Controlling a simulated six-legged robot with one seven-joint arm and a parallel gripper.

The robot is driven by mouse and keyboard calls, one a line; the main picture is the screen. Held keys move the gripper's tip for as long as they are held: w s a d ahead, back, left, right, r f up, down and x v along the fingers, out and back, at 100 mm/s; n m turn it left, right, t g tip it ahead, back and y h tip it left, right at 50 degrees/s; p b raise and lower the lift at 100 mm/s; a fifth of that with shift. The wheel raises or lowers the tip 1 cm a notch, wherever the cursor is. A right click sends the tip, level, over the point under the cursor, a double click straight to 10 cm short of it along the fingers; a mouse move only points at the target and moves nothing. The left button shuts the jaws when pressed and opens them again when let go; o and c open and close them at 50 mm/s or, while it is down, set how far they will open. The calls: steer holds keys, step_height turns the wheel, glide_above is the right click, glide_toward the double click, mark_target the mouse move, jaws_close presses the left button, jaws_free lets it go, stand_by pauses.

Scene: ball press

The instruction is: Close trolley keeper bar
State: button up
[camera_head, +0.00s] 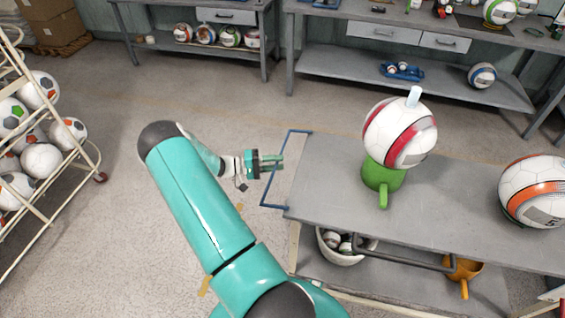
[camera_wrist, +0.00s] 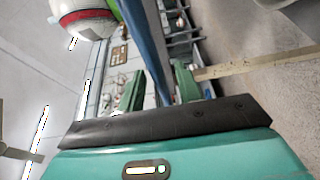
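The trolley (camera_head: 325,198) has a grey top and a lower shelf. A thin blue bar (camera_head: 277,180), apparently the keeper bar, juts out from its left end in the head view. My gripper (camera_head: 280,161) is at this bar, just left of the trolley top. In the wrist view the blue bar (camera_wrist: 150,45) runs down between the two green fingers of my gripper (camera_wrist: 160,88). The fingers are apart, with gaps beside the bar. I cannot tell whether either finger touches it.
On the trolley, a red-and-white ball (camera_head: 399,135) rests on a green mug (camera_head: 382,176), with an orange-striped ball (camera_head: 534,190) at right. A white bowl (camera_head: 340,250) and orange mug (camera_head: 463,273) are below. A ball rack (camera_head: 62,200) stands left; workbenches (camera_head: 410,70) stand behind. Floor between is clear.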

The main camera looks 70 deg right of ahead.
steer(key=x, duration=0.2)
steer(key=shift+s+d, duration=0.15)
steer(key=shift+s, duration=0.15)
jaws_close()
